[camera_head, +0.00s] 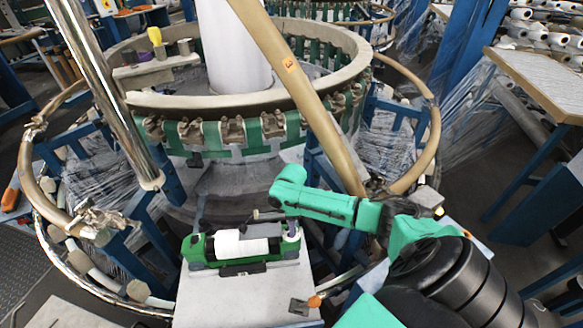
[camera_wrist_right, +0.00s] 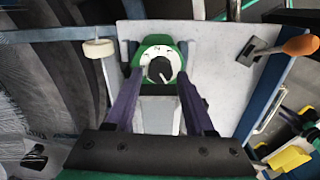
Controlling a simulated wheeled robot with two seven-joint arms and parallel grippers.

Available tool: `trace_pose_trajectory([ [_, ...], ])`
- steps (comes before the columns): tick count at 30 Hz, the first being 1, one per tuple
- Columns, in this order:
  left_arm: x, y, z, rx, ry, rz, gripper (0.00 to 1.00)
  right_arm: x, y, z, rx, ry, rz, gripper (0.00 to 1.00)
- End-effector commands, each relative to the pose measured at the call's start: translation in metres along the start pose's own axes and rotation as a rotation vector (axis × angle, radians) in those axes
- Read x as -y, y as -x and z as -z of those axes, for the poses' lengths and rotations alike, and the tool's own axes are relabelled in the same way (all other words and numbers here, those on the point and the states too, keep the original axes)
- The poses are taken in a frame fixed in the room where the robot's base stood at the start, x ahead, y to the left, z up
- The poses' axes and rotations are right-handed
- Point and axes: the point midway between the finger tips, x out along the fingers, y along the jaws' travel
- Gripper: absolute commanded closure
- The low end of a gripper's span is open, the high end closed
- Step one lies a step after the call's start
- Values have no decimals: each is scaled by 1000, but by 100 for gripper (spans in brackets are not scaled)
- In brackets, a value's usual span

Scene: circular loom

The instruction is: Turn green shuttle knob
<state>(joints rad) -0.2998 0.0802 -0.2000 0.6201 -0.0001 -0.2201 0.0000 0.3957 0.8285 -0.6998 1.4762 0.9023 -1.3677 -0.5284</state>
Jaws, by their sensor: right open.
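The green shuttle (camera_head: 197,249) lies on a pale plate at the front of the loom, with a white roll (camera_head: 240,245) in it. In the right wrist view, the shuttle's green end (camera_wrist_right: 163,41) carries a round white knob (camera_wrist_right: 160,68) with a dark centre and pointer. My right gripper (camera_head: 280,229) reaches in from the right to the shuttle's right end. In the wrist view, its two dark fingers (camera_wrist_right: 157,78) are open, one on each side of the knob. I cannot tell whether they touch it. My left gripper is not in view.
The pale plate (camera_head: 245,300) has an orange-tipped lever (camera_head: 315,301) at its front right, also seen in the wrist view (camera_wrist_right: 299,45). The loom's ring (camera_head: 230,101) rises behind, with a slanted tan pole (camera_head: 300,90) and a shiny metal post (camera_head: 108,90) in front.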

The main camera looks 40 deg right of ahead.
Motion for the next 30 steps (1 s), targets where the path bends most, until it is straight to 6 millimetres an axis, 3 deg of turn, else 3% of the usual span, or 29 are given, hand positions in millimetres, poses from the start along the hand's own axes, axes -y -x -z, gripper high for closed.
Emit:
trace_pose_trajectory([
  [9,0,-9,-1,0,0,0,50,-1,85,0,-2,3,-7,46],
  [15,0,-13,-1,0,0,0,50,-1,121,0,-1,2,-5,46],
  [30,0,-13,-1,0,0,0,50,0,128,0,0,1,-3,46],
])
